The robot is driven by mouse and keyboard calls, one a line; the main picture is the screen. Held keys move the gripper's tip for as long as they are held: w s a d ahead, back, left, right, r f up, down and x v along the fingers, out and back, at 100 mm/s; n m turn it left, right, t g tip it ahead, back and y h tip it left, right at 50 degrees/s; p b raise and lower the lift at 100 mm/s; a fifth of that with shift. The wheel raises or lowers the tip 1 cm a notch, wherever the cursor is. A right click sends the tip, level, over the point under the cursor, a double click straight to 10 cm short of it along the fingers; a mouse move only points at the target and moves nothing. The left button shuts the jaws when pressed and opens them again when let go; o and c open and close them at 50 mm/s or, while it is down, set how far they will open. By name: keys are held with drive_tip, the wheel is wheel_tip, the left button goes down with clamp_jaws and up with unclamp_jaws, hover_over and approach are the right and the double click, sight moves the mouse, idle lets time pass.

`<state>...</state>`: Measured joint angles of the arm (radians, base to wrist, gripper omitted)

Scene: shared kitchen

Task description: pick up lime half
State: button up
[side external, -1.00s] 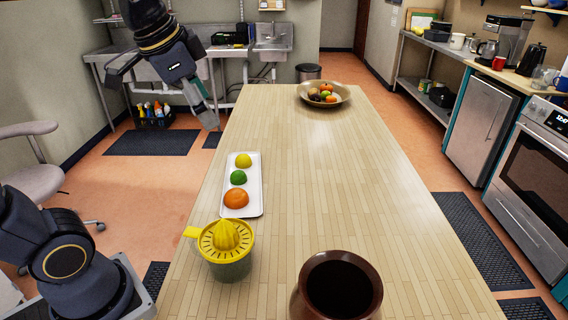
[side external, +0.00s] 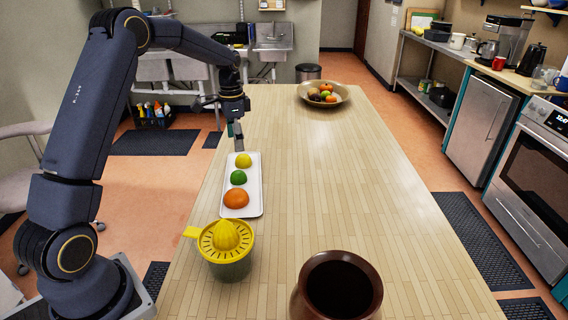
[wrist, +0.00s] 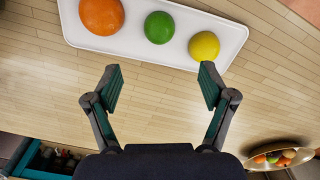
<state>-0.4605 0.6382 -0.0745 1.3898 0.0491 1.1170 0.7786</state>
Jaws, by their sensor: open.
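The green lime half (side external: 238,177) sits in the middle of a white tray (side external: 254,208), between a yellow lemon half (side external: 243,160) and an orange half (side external: 236,198). In the wrist view the lime half (wrist: 158,27) lies ahead of the fingers, between the orange half (wrist: 101,16) and the lemon half (wrist: 204,46) on the tray (wrist: 226,24). My gripper (side external: 238,146) is above the table's left edge, near the lemon end of the tray. In the wrist view my gripper (wrist: 160,82) is open and empty, its fingers apart from all the fruit.
A yellow-topped juicer (side external: 226,242) stands just in front of the tray. A brown pot (side external: 338,288) is at the near edge. A fruit bowl (side external: 323,96) sits at the far end. The table's middle and right (side external: 350,180) are clear.

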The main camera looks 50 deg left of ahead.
sight(238, 171)
drive_tip(key=f, duration=1.1)
drive_tip(key=shift+s+f, duration=0.2)
drive_tip(key=shift+f, duration=0.15)
drive_tip(key=shift+c, duration=0.3)
drive_tip(key=c, duration=1.1)
drive_tip(key=shift+c, duration=0.2)
drive_tip(key=shift+r, duration=0.1)
